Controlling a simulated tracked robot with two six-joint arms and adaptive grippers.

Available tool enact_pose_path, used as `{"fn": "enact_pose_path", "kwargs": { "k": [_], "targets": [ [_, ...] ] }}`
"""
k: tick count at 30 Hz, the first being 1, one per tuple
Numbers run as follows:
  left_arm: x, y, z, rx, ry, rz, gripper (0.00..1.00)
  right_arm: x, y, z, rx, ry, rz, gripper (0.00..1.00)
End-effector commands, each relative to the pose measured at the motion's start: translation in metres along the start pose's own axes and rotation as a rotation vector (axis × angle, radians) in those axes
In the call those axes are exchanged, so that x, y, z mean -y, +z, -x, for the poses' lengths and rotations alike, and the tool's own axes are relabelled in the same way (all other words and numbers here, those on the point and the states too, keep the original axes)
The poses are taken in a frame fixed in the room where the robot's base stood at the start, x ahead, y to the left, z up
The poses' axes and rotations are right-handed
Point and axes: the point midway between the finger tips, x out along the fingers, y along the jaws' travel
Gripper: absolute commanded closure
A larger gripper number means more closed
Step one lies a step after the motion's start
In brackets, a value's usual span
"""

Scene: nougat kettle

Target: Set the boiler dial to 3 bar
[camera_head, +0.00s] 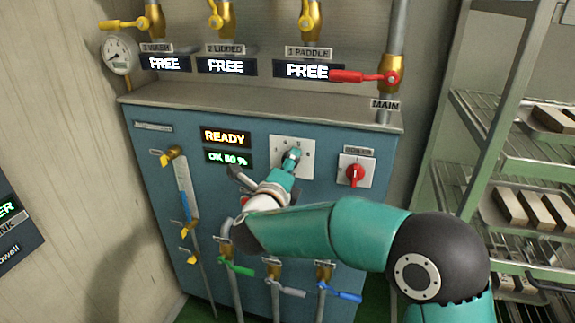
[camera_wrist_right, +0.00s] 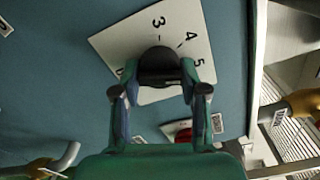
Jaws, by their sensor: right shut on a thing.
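The boiler dial is a dark round knob (camera_wrist_right: 160,60) on a white numbered plate (camera_head: 306,172) on the blue boiler front. The plate also shows in the right wrist view (camera_wrist_right: 190,25), with 3, 4 and 5 readable and the other marks partly covered. My right gripper (camera_head: 291,157) reaches the dial from below. In the right wrist view my right gripper (camera_wrist_right: 160,75) has a finger on each side of the knob and is shut on it. I cannot tell which number the dial points to. My left gripper is not in view.
A red knob (camera_head: 355,173) sits on a plate right of the dial. Displays read READY (camera_head: 226,137) and OK 80 % (camera_head: 229,157). Valves with green (camera_head: 236,266), grey and blue handles are below my arm. A rack (camera_head: 500,155) with trays stands at the right.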

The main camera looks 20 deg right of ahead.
Motion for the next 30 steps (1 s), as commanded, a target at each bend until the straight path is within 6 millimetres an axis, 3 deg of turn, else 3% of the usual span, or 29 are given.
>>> {"fn": "enact_pose_path", "kwargs": {
  "k": [11,30],
  "targets": [
    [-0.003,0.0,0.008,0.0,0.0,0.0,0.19,-0.002,0.0,0.0,0.003,0.009,0.212,0.92],
    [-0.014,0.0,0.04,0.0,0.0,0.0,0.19,0.001,0.001,0.0,0.003,0.011,0.814,0.92]
  ]
}}
